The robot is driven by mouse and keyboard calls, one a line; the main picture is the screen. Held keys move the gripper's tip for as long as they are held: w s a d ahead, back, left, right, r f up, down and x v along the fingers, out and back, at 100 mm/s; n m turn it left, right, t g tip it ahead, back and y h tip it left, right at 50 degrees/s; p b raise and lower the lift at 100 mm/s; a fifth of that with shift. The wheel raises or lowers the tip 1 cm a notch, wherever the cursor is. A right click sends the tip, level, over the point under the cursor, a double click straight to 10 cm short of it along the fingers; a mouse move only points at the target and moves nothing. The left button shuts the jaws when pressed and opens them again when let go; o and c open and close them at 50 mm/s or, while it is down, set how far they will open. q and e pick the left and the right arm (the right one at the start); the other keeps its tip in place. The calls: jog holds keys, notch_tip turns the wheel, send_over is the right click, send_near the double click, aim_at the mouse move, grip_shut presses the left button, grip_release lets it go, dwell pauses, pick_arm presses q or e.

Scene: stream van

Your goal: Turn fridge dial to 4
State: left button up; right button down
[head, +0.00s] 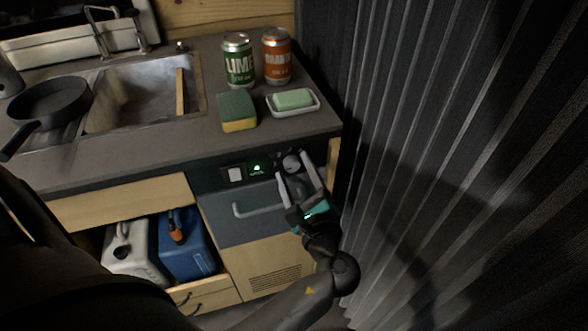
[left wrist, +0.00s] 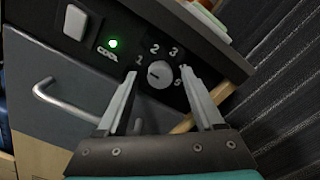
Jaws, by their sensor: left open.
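The fridge dial (head: 291,163) is a round grey knob on the dark control panel under the counter's front edge. In the left wrist view the dial (left wrist: 159,75) shows between the fingertips, with numbers 1, 2, 3 and 5 around it. The 4 is hidden by the right-hand finger. A small dark mark shows on the knob, but I cannot tell surely which number it points to. My left gripper (head: 295,170) is open, its fingers on either side of the dial; I cannot tell whether they touch it. My right gripper is not in view.
A white switch (left wrist: 76,22) and a green light (left wrist: 113,43) sit left of the dial. The fridge handle (head: 258,209) juts out below. A dark curtain (head: 450,150) hangs close on the right. An open drawer holds a blue canister (head: 190,250).

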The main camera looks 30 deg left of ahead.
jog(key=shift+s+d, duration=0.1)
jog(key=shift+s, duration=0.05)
pick_arm(q)
jog(key=c, duration=0.3)
grip_shut()
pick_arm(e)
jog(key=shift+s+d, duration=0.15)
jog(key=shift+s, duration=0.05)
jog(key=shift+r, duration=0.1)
